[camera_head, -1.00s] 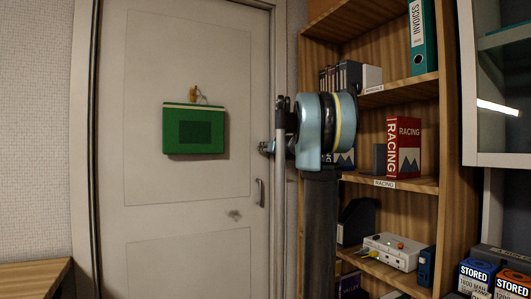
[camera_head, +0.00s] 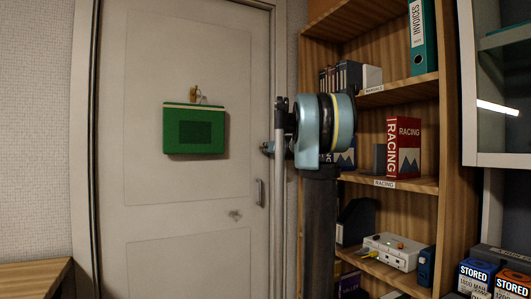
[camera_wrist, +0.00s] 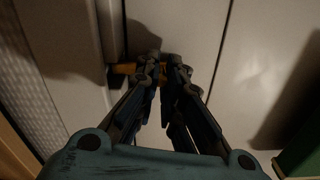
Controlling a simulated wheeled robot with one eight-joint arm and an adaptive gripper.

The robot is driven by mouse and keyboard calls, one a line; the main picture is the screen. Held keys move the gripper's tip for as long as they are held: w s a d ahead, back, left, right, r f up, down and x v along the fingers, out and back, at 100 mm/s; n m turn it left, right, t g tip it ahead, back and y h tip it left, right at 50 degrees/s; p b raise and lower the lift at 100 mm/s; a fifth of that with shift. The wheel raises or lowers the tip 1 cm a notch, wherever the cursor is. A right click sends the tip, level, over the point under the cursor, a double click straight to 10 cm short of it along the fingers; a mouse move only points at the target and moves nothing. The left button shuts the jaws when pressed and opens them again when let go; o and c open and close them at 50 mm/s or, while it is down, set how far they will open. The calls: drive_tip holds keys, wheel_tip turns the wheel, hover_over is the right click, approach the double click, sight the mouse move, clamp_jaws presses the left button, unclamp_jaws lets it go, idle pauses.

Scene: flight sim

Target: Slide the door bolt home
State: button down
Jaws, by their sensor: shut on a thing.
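The pale door (camera_head: 150,230) fills the left half of the head view and is closed in its frame. In the wrist view, a brass-coloured bolt (camera_wrist: 123,68) lies across the gap between the door's edge and the frame. My gripper (camera_wrist: 163,63) has its fingertips close together at the bolt, shut on it; the fingers hide its middle part. In the head view, my arm covers most of my gripper, and only a small part shows against the door's right edge. The bolt cannot be made out there.
A green pouch (camera_head: 193,131) hangs from a hook on the door. A pull handle (camera_head: 260,192) sits below my gripper. A wooden bookcase (camera_head: 453,220) with books and boxes stands close on the right. A wooden surface (camera_head: 35,272) is at lower left.

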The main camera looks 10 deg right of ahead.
drive_tip(key=shift+d, duration=0.25)
drive_tip(key=c, duration=1.7)
unclamp_jaws()
drive_tip(key=shift+w+d, duration=0.1)
drive_tip(key=shift+o, duration=0.2)
drive_tip(key=v, duration=1.1)
drive_tip(key=shift+s, duration=0.4)
drive_tip(key=shift+f, duration=0.1)
